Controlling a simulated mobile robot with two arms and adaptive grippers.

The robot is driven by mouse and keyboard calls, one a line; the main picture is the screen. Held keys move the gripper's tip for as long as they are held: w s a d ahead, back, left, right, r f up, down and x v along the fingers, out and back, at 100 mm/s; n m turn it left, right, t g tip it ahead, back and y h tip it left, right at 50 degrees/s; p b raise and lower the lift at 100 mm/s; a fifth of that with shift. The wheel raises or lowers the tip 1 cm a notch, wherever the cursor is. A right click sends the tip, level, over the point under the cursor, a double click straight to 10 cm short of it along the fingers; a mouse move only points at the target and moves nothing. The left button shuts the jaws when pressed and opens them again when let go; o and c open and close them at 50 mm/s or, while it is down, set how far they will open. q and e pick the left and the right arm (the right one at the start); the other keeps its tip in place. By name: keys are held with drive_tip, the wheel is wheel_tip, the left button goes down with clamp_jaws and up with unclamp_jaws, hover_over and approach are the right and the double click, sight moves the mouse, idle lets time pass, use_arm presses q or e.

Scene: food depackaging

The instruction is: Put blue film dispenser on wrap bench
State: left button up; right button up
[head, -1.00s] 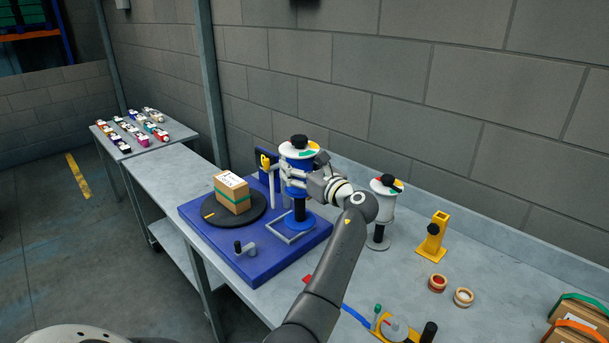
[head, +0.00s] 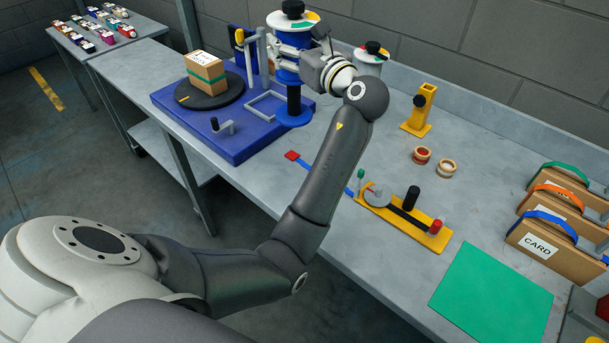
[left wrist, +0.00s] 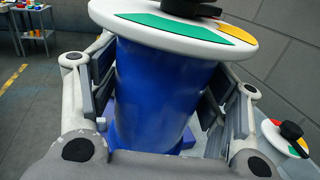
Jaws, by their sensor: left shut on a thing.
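The blue film dispenser (head: 289,71) is an upright blue roll with a white top disc, a black knob and a round blue base. My left gripper (head: 294,53) is shut on its roll. In the left wrist view the blue roll (left wrist: 160,100) stands between the two fingers, with pads on both sides. The blue wrap bench (head: 235,148) carries a dark turntable with a taped carton (head: 205,72). The dispenser's base appears over the bench's right edge, beside a grey frame. I cannot tell whether the base touches anything. My right gripper is not in view.
A white dispenser (head: 370,61) stands just right of my gripper. A yellow stand (head: 421,108), two tape rolls (head: 447,168), a yellow tool (head: 407,215), card boxes (head: 540,238) and a green mat (head: 493,300) lie further right. The wall is close behind.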

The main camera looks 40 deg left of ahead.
use_arm(q)
drive_tip(key=s+d+f+m+t+h+b, duration=0.3)
drive_tip(key=s+d+f+t+b, duration=0.1)
drive_tip(key=s+d+b, duration=0.5)
drive_tip(key=p, duration=0.2)
hover_over(304, 112)
drive_tip(key=s+d, duration=0.3)
drive_tip(key=s, duration=0.1)
wheel_tip(304, 112, down, 4)
drive_tip(key=w+f, duration=0.1)
drive_tip(key=w+a+f, duration=0.1)
drive_tip(key=f, duration=0.1)
drive_tip(key=w+a+f, duration=0.1)
drive_tip(key=f, duration=0.1)
drive_tip(key=shift+w+a+f, duration=0.15)
drive_tip(key=shift+a, duration=0.05)
drive_tip(key=f, duration=0.3)
drive_tip(key=shift+w+a+p, duration=0.15)
drive_tip(key=shift+w+p, duration=0.2)
drive_tip(key=shift+p, duration=0.05)
drive_tip(key=shift+f, duration=0.45)
drive_tip(key=o, duration=0.9)
drive_tip(key=shift+f, duration=0.25)
drive_tip(key=o, duration=0.5)
drive_tip(key=shift+s, duration=0.1)
drive_tip(key=shift+c, duration=0.2)
